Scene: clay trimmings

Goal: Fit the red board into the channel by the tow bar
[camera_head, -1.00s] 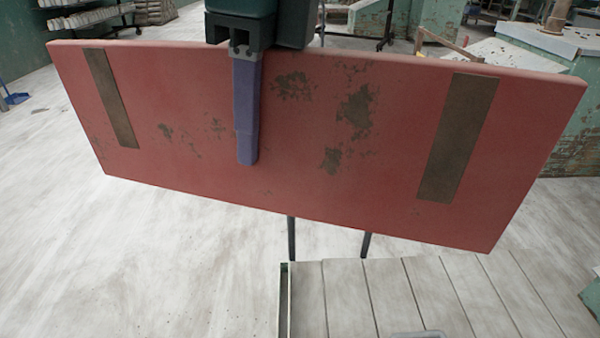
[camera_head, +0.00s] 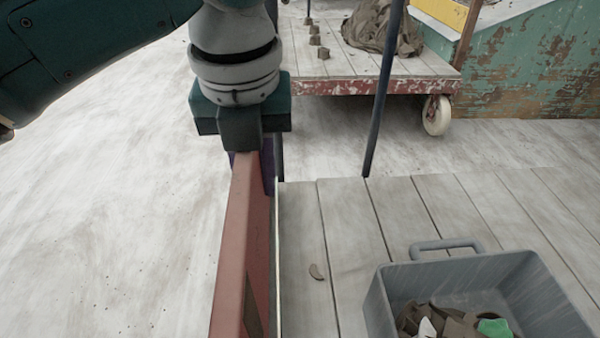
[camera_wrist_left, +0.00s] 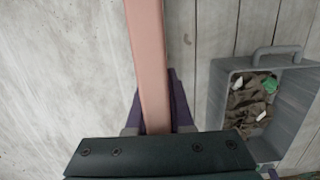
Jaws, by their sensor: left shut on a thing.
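The red board (camera_head: 240,235) stands on edge, seen nearly end-on, along the left edge of the grey plank deck (camera_head: 350,215). My left gripper (camera_head: 252,168) is shut on its top edge; in the left wrist view the purple fingers (camera_wrist_left: 156,108) sit on both sides of the board (camera_wrist_left: 147,50). A thin pale strip (camera_head: 277,250) runs along the deck edge right beside the board, probably the channel wall. I cannot tell whether the board's lower edge is inside it. A dark bar (camera_head: 384,90), perhaps the tow bar, rises at the deck's far end. My right gripper is not in view.
A grey handled bin (camera_head: 375,300) with brown scraps stands on the deck at right. A low cart (camera_head: 350,86) with a wheel stands beyond. The floor left of the board is clear.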

